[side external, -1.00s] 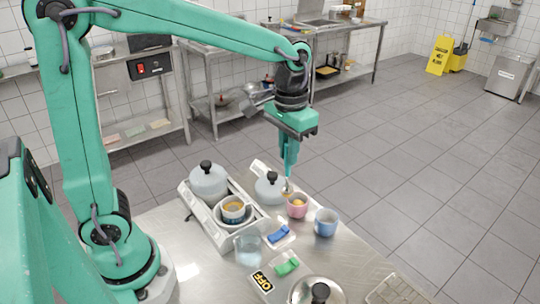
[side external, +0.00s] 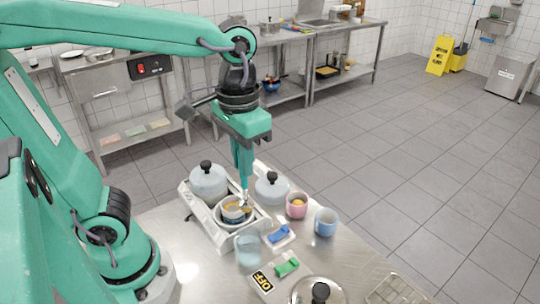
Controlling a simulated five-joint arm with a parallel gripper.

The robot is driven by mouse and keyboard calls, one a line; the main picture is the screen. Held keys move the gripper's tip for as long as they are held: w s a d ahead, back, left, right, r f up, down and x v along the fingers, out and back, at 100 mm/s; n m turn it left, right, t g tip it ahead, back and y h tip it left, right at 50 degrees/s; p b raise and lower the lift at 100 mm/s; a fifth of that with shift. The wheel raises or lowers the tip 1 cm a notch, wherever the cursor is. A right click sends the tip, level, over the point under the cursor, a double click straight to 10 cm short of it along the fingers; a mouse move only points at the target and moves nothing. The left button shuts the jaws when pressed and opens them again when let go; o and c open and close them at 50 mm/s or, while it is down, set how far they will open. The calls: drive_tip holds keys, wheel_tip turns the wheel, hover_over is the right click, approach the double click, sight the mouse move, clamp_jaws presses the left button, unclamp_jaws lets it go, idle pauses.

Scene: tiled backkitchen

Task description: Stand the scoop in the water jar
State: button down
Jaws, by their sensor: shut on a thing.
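My gripper (side external: 244,188) points straight down and is shut on the scoop (side external: 244,203), a small, thin thing whose details are hard to make out at this size. The scoop hangs below the fingertips, over or just beside a small cup (side external: 234,211) in the tray; I cannot tell whether they touch. The water jar (side external: 249,251), a clear, bluish glass, stands on the steel table in front of the tray, nearer the camera than my gripper. The scoop is apart from the jar.
A white tray (side external: 213,237) holds a lidded pot (side external: 208,182) and nested bowls. Another lidded pot (side external: 271,189), a pink cup (side external: 297,205) and a blue cup (side external: 326,222) stand to the right. Blue (side external: 279,234) and green (side external: 287,265) clips and a metal lid (side external: 317,291) lie nearer.

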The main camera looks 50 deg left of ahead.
sight(246, 201)
drive_tip(key=shift+f, duration=6.15)
drive_tip(key=c, duration=1.3)
unclamp_jaws()
drive_tip(key=shift+r, duration=0.1)
drive_tip(key=shift+r, duration=3.8)
